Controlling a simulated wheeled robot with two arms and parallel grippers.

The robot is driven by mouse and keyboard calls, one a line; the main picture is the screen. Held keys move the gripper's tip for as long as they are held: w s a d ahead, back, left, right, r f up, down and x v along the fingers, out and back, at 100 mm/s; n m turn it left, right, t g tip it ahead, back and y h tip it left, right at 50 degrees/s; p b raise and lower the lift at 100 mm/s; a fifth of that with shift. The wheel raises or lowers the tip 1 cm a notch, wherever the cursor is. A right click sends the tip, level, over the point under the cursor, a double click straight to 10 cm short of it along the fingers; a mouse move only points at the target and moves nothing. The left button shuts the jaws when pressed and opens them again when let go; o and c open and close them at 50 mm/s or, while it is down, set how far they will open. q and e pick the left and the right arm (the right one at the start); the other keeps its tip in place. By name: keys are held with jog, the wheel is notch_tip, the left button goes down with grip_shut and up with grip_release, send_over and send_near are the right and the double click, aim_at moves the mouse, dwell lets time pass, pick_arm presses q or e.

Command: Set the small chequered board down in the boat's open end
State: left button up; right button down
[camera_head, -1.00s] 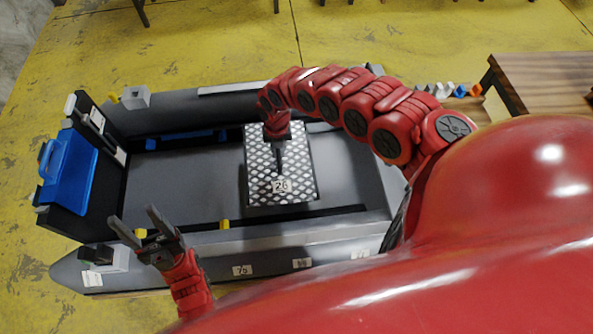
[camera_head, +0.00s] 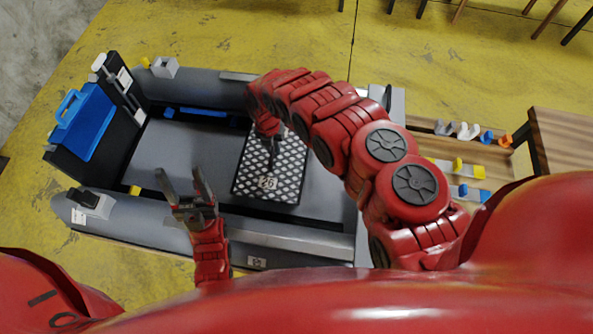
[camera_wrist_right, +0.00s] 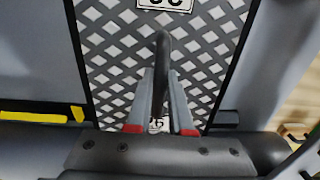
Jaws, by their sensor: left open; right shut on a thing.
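The small chequered board (camera_head: 290,180) is black and white with a number label and a dark handle. It is over the floor of the grey inflatable boat (camera_head: 185,155), right of the middle. My right gripper (camera_head: 272,150) is shut on the board's handle; the right wrist view shows its two fingers (camera_wrist_right: 160,122) around the handle (camera_wrist_right: 162,60), over the chequered face (camera_wrist_right: 105,60). I cannot tell whether the board touches the floor. My left gripper (camera_head: 184,185) is open and empty above the boat's near tube.
A blue case (camera_head: 80,125) sits at the boat's black left end. Yellow and blue fittings line the inner sides. A wooden table (camera_head: 565,145) and a rack with several small coloured parts (camera_head: 470,165) stand to the right. Yellow floor lies behind.

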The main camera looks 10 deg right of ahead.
aim_at(273, 157)
jog(key=f+b, duration=0.1)
jog(key=f, duration=0.2)
jog(key=f+b, duration=0.2)
jog(key=shift+a+f+b, duration=0.2)
jog(key=shift+f+b, duration=0.1)
jog(key=shift+f, duration=0.1)
jog(key=shift+f+b, duration=0.45)
jog(key=shift+f, duration=0.35)
notch_tip(273, 157, down, 3)
jog(key=shift+r+b, duration=0.1)
jog(key=shift+b, duration=0.9)
jog(key=shift+r, duration=0.15)
jog(key=shift+d, duration=0.1)
jog(key=c, duration=0.8)
grip_release()
